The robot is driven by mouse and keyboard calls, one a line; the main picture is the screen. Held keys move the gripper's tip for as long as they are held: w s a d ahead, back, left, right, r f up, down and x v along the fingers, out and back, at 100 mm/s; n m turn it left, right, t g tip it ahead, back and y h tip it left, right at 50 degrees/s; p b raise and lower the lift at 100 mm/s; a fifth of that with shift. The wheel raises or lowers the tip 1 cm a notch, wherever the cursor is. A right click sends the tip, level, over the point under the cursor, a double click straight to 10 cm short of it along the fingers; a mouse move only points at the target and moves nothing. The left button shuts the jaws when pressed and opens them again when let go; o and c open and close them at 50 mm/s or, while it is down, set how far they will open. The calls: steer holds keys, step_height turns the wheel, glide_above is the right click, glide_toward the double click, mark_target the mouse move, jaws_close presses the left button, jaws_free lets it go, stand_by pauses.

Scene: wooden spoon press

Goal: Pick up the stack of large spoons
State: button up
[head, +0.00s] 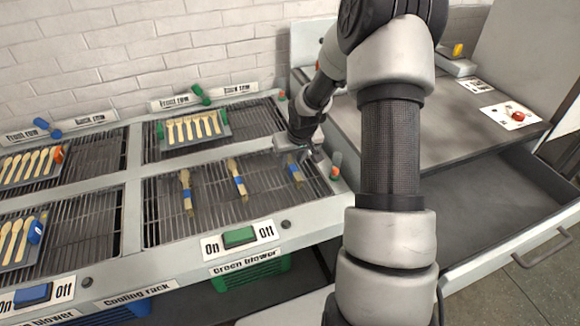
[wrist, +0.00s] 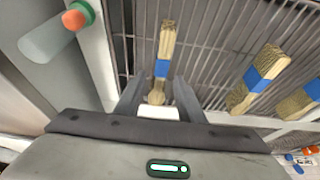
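Three stacks of wooden spoons, each with a blue band, lie on the front right rack section in the head view: a left stack (head: 186,191), a middle stack (head: 237,178) and a right stack (head: 296,172). My gripper (head: 306,155) is just above the right stack. In the wrist view that stack (wrist: 165,45) lies between the two fingers of my gripper (wrist: 160,82), which stand apart with a gap on each side. Whether the fingers touch the stack cannot be told. The other stacks show to the right in the wrist view (wrist: 258,78).
A spoon tray (head: 192,131) stands on the back right rack. More spoon trays (head: 30,168) are at the left. A capped cylinder (head: 336,165) stands beside the rack's right edge, close to my gripper. A green switch (head: 240,237) is in front. An open drawer (head: 490,205) is at right.

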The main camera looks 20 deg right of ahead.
mark_target(291, 163)
steer(key=shift+x, duration=1.5)
jaws_close()
